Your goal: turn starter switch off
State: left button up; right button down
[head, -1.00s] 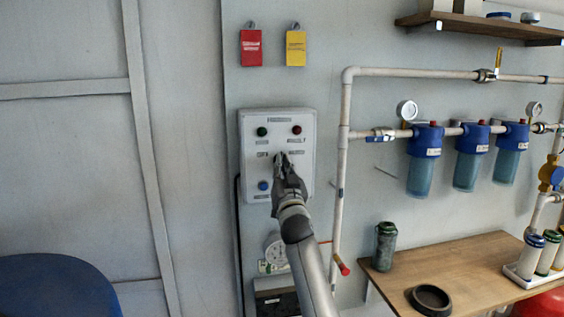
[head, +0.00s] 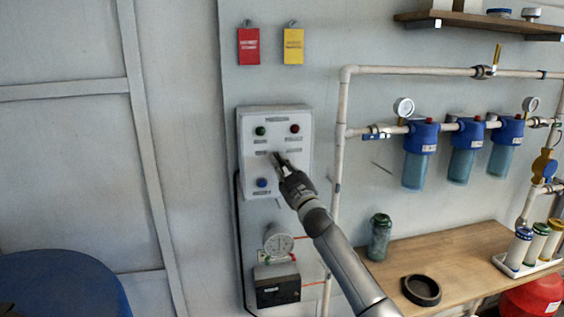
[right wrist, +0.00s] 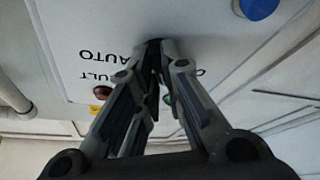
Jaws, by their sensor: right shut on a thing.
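The white control box (head: 248,173) hangs on the wall in the head view, with a green light (head: 261,131), a red light (head: 295,129) and a blue button (head: 262,183). My right gripper (head: 279,159) reaches the middle of its front from the lower right. In the right wrist view its fingers (right wrist: 158,56) close together against the box face (right wrist: 105,25), shut on the dark starter switch (right wrist: 153,45). The switch is mostly hidden by the fingertips, and its exact angle cannot be told. An upside-down "AUTO" label shows beside it. My left gripper is out of view.
A red tag (head: 249,46) and a yellow tag (head: 293,46) hang above the box. White pipes (head: 341,150) run close on its right, leading to blue filters (head: 418,155). A wooden table (head: 455,258) stands at the lower right. A round gauge (head: 278,242) sits below the box.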

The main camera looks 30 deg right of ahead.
jog(key=shift+r, duration=0.35)
jog(key=c, duration=1.6)
grip_release()
jog(key=shift+s+d, duration=0.1)
jog(key=shift+o, duration=0.2)
jog(key=shift+f, duration=0.15)
jog(key=shift+w, duration=0.2)
jog(key=shift+f, duration=0.15)
jog(key=shift+s+f, duration=0.25)
jog(key=shift+s, duration=0.3)
jog(key=v, duration=1)
jog(key=shift+s, duration=0.45)
jog(key=shift+f, duration=0.1)
